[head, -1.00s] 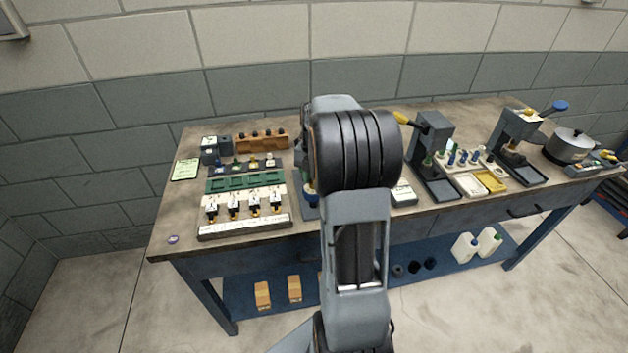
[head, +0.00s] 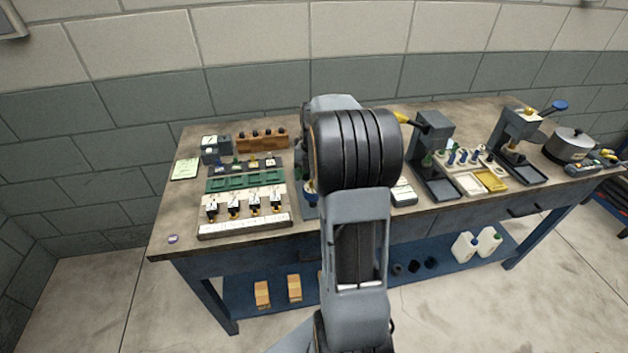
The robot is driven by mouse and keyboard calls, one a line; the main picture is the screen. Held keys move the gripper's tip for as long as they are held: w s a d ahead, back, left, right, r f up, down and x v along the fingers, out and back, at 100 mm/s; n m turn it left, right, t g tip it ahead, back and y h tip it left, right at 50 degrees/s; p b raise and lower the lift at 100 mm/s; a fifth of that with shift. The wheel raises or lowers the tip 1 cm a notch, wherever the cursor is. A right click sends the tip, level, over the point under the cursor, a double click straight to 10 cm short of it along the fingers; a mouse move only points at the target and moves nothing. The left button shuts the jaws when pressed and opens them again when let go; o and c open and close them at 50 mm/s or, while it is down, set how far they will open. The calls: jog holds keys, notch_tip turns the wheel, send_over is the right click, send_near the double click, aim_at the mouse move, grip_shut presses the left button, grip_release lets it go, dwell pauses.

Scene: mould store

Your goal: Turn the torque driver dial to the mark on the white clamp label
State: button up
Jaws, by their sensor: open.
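A row of small white pieces with dark marks (head: 234,205) and yellow-and-black lower ends stands on a board at the left of the bench. A white strip with faint writing (head: 245,228) runs along the board's front edge. I cannot tell which of these is the clamp label, and its mark is too small to read. A grey block with a white marked top (head: 210,145) stands behind, at the back left. I cannot make out the torque driver or its dial for certain. My arm rises through the middle of the view and hides part of the bench. My gripper is hidden behind it.
A green tray (head: 243,182) and a brown rack (head: 262,141) stand behind the board. Two dark presses (head: 432,150) (head: 518,140) and a metal pot (head: 569,146) stand to the right. A small purple disc (head: 172,239) lies near the bare front-left corner of the bench (head: 180,220).

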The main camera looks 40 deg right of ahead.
jog(key=m, duration=0.4)
jog(key=m+t, duration=0.1)
jog(key=m, duration=0.4)
jog(key=shift+s+m, duration=0.1)
jog(key=shift+m, duration=0.2)
jog(key=m, duration=0.5)
jog(key=shift+t, duration=0.3)
jog(key=m, duration=0.3)
jog(key=c, duration=1.3)
